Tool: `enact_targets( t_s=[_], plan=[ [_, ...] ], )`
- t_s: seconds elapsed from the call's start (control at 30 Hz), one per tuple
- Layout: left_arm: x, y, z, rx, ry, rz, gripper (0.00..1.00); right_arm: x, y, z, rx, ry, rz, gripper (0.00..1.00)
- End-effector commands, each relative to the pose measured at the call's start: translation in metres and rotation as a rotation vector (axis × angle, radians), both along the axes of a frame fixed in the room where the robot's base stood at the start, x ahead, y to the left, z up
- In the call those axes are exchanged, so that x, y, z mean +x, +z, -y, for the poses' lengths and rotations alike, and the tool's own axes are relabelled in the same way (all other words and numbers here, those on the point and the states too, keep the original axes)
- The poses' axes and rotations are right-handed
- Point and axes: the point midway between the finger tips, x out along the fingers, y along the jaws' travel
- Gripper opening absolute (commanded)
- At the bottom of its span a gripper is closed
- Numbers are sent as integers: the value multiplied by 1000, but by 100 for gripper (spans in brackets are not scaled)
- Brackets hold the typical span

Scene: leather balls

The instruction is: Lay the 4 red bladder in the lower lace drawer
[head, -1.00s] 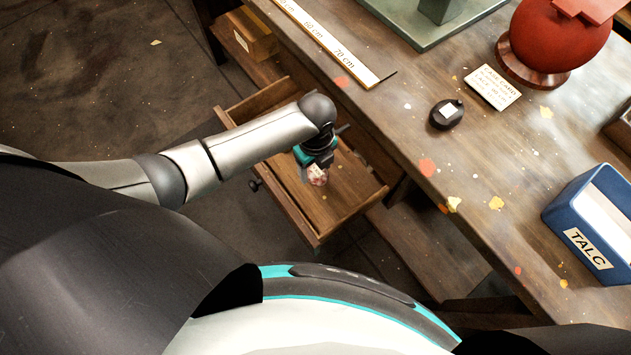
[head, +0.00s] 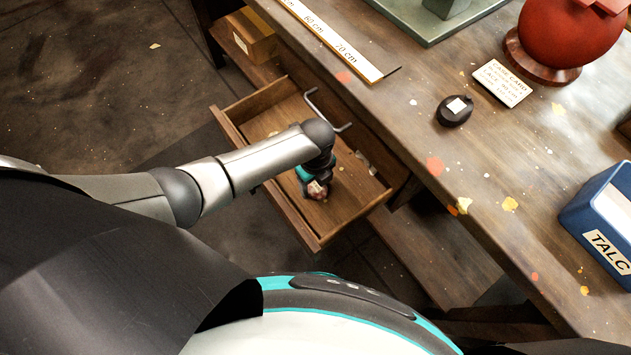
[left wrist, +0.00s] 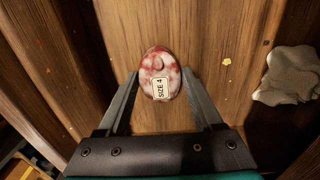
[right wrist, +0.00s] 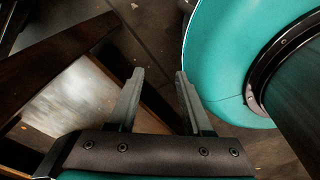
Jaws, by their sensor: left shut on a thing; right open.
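The red bladder (left wrist: 160,66), a mottled red and white oval with a "SIZE 4" label, sits between the fingers of my left gripper (left wrist: 160,88), which is shut on it. In the head view the bladder (head: 317,191) is at the tip of my left gripper (head: 314,181), inside the open drawer (head: 335,215) and low over its wooden floor. I cannot tell whether it touches the floor. My right gripper (right wrist: 158,80) is open and empty, beside my own teal body; it is not seen in the head view.
A crumpled pale grey piece (left wrist: 285,76) lies on the drawer floor near the bladder. Above the drawer, the bench (head: 440,150) holds a ruler (head: 335,45), a black puck (head: 454,110), a card (head: 502,84), a blue talc box (head: 603,215) and a red ball (head: 570,35).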

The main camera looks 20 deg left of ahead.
Motion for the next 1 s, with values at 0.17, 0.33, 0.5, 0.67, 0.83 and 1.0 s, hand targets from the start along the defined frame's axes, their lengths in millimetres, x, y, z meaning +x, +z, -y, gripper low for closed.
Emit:
enact_targets(
  t_s=[0.17,0.33,0.5,0.67,0.83,1.0],
  plan=[
    [0,-1,0,-1,0,-1,84,-3,-1,-2,2,-1,-5,50],
    [0,-1,0,-1,0,-1,97,-6,-1,-3,4,-1,-9,50],
    [0,-1,0,-1,0,-1,97,-7,-1,-4,4,0,-11,50],
    [0,9,0,-1,-1,2,97,-8,5,-4,4,1,-12,50],
    [0,40,0,-1,-1,1,97,-14,21,-8,9,6,-27,50],
    [1,79,0,-1,-1,3,97,-33,37,-22,26,8,-58,50]
  ],
)
